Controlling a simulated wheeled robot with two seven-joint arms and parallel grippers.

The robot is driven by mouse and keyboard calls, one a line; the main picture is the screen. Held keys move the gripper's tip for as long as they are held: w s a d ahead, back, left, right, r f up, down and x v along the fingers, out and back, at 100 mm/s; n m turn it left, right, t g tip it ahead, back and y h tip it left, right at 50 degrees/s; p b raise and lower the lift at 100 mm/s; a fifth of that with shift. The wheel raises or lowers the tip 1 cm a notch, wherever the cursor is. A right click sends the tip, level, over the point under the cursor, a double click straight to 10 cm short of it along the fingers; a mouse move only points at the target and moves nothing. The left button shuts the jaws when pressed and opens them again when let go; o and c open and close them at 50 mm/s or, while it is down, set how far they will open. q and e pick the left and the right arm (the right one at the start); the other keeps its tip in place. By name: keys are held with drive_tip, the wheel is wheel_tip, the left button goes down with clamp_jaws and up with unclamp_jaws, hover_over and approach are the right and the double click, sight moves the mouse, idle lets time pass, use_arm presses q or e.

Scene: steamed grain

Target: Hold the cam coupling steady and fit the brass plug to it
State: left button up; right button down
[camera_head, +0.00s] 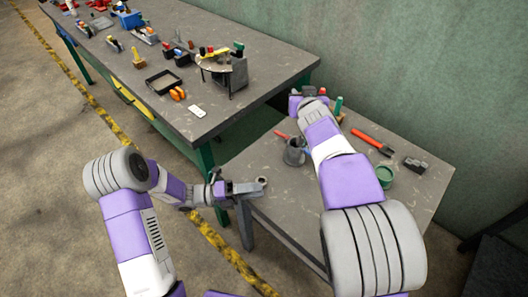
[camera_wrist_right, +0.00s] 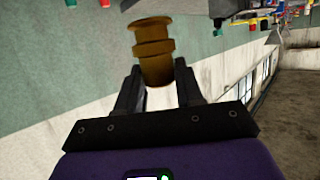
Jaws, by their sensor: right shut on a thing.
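The brass plug (camera_wrist_right: 154,50) is gripped between the two dark fingers of my right gripper (camera_wrist_right: 158,90) in the right wrist view, its ridged end sticking out past the fingertips. In the head view my right gripper (camera_head: 312,92) is at the far edge of the small table, partly hidden by my own arm. My left gripper (camera_head: 224,189) is at the small table's near left corner. A grey metal piece with a ring end, seemingly the cam coupling (camera_head: 262,181), is just right of it. Whether the left fingers are closed on it is too small to tell.
The small table (camera_head: 300,205) carries a grey cup (camera_head: 294,152), a red-orange tool (camera_head: 371,142), a dark block (camera_head: 415,165) and a green round container (camera_head: 385,173). The long workbench (camera_head: 262,52) behind holds a black tray (camera_head: 163,81) and several tools. The small table's front is clear.

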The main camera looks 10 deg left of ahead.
use_arm(q)
drive_tip(key=w+n+t+y, duration=0.1)
drive_tip(key=w+t, duration=0.1)
drive_tip(key=w+r+n+t, duration=0.1)
drive_tip(key=w+n+t, duration=0.1)
drive_tip(key=w, duration=0.1)
drive_tip(key=w+d+n+t+y, duration=0.1)
drive_tip(key=w+n+t, duration=0.1)
drive_tip(key=w, duration=0.1)
drive_tip(key=shift+w+r+t+y, duration=0.1)
drive_tip(key=shift+r+t+y, duration=0.15)
drive_tip(key=shift+t+y, duration=0.05)
drive_tip(key=w+n+t+y, duration=0.1)
drive_tip(key=w+n, duration=0.1)
drive_tip(key=w+n+t+y, duration=0.1)
drive_tip(key=n+y, duration=0.1)
drive_tip(key=w+n+t+y, duration=0.1)
drive_tip(key=w+n, duration=0.1)
drive_tip(key=shift+w+f+y, duration=0.3)
drive_tip(key=shift+f+y, duration=0.05)
drive_tip(key=shift+y, duration=0.05)
drive_tip(key=shift+w+f+n+t+y, duration=0.15)
drive_tip(key=shift+w+n+t+y, duration=0.3)
drive_tip(key=shift+n, duration=0.25)
drive_tip(key=x, duration=1.2)
drive_tip(key=shift+a+f, duration=0.15)
clamp_jaws()
